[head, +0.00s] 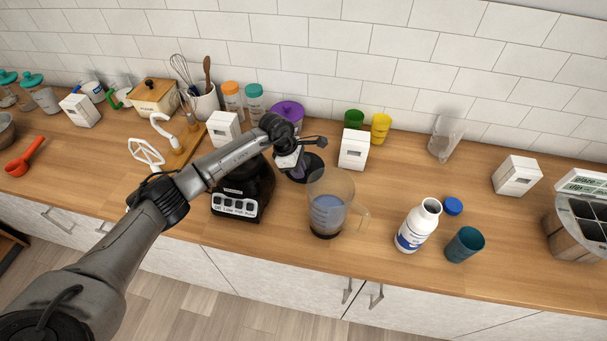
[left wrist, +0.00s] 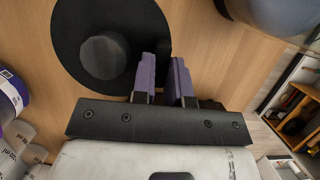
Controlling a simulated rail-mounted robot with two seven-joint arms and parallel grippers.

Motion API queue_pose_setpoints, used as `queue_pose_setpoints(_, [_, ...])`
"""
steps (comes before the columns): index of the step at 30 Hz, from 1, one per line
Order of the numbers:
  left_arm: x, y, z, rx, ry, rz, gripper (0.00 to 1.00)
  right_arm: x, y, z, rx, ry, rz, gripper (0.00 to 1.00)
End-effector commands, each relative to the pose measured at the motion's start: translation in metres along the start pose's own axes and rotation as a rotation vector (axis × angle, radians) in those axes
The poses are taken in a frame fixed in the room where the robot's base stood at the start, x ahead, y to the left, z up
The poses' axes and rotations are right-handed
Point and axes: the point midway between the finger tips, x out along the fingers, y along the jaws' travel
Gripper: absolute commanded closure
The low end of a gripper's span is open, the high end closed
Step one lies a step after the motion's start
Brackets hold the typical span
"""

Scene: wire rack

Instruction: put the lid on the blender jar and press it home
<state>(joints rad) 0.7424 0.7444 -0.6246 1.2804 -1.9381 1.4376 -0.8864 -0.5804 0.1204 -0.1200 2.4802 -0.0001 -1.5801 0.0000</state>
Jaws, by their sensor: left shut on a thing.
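The blender jar (head: 328,205) is clear with a handle on its right, and stands upright and open on the counter. The lid (head: 312,172) is a dark round disc just behind and left of the jar. In the left wrist view the lid (left wrist: 75,50) shows its round knob. My left gripper (head: 298,170) is at the lid; in the left wrist view its purple-padded fingers (left wrist: 164,84) are shut on the lid's edge. Part of the jar (left wrist: 275,14) shows at that view's top right. Whether the lid touches the counter is unclear. My right gripper is not in view.
The black blender base (head: 240,195) stands left of the jar. A white bottle (head: 416,228), a blue cap (head: 453,206) and a teal cup (head: 464,245) stand to the right. A white box (head: 354,150) and a purple-topped thing (head: 287,111) are behind. The counter's front edge is close.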

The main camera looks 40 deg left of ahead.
Motion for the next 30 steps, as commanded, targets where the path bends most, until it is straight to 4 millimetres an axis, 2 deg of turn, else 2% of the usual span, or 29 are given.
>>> queue_pose_setpoints(4, [-0.009,0.0,0.003,0.0,0.0,0.001,1.0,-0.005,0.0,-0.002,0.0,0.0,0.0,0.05])
queue_pose_setpoints(19, [-0.012,0.0,0.004,-0.001,0.0,0.001,1.0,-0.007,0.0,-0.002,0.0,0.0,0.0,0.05])
queue_pose_setpoints(30, [-0.036,0.0,0.013,0.0,0.001,0.001,1.0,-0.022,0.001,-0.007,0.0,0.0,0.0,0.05])
